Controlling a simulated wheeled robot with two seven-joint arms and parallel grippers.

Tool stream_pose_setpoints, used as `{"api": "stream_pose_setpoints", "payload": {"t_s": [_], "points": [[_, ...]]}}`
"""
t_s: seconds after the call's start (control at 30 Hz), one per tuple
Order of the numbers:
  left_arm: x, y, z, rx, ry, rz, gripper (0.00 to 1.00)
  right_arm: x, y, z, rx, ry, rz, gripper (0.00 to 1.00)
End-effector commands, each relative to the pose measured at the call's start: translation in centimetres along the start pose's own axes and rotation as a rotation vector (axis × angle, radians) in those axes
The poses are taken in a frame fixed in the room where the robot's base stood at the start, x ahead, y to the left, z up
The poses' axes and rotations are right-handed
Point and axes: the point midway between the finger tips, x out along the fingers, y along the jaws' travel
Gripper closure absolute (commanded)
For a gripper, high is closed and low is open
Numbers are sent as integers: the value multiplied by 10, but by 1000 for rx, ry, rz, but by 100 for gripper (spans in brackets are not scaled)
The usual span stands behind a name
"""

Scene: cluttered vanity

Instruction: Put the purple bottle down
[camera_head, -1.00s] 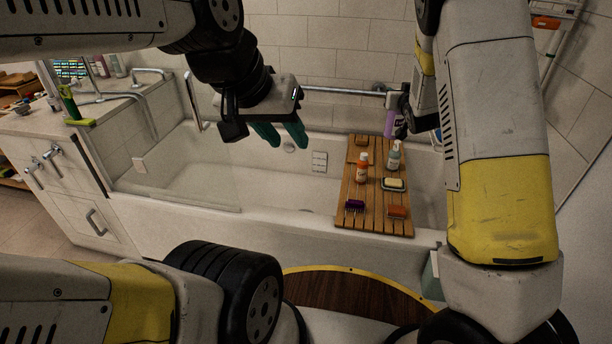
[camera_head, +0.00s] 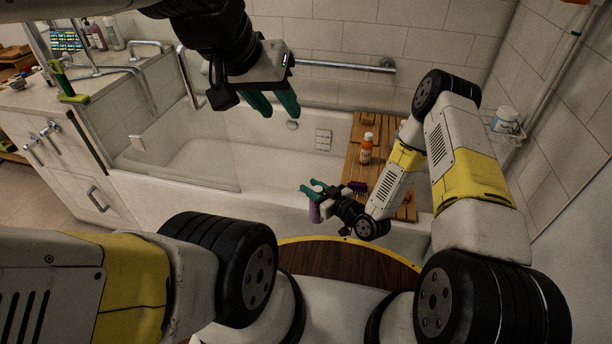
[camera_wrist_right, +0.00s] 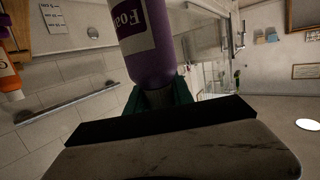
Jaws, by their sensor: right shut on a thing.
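The purple bottle (camera_head: 315,212) is in my right gripper (camera_head: 314,188), in front of the tub's near rim and left of the wooden bath rack. In the right wrist view the bottle (camera_wrist_right: 147,50) fills the space between the teal fingers, its white label partly visible. The fingers close around its narrow end, and its far end runs out of the frame. My left gripper (camera_head: 273,103) hangs over the tub with its teal fingers apart and nothing visible between them.
The wooden bath rack (camera_head: 352,162) lies across the tub, holding an orange bottle (camera_head: 366,150) and a purple brush (camera_head: 357,186). My right arm hides much of the rack. The tub's left part is empty. A white jar (camera_head: 506,118) stands on a wall shelf at right.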

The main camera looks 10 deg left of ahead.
Motion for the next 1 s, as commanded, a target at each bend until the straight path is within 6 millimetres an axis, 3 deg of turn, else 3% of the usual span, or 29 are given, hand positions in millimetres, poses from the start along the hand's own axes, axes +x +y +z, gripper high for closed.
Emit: {"api": "stream_pose_setpoints", "payload": {"t_s": [0.1, 0.23, 0.7, 1.0], "points": [[0, 0, 0, 0, 0, 0, 64, 5, -23, 4, -5, 1, -35, 100], [0, 0, 0, 0, 0, 0, 64, 15, -29, 4, -13, 1, -49, 100], [0, 0, 0, 0, 0, 0, 64, 120, 20, -7, -15, 1, -49, 100], [0, 0, 0, 0, 0, 0, 64, 150, 35, -10, -13, 0, -49, 100]]}}
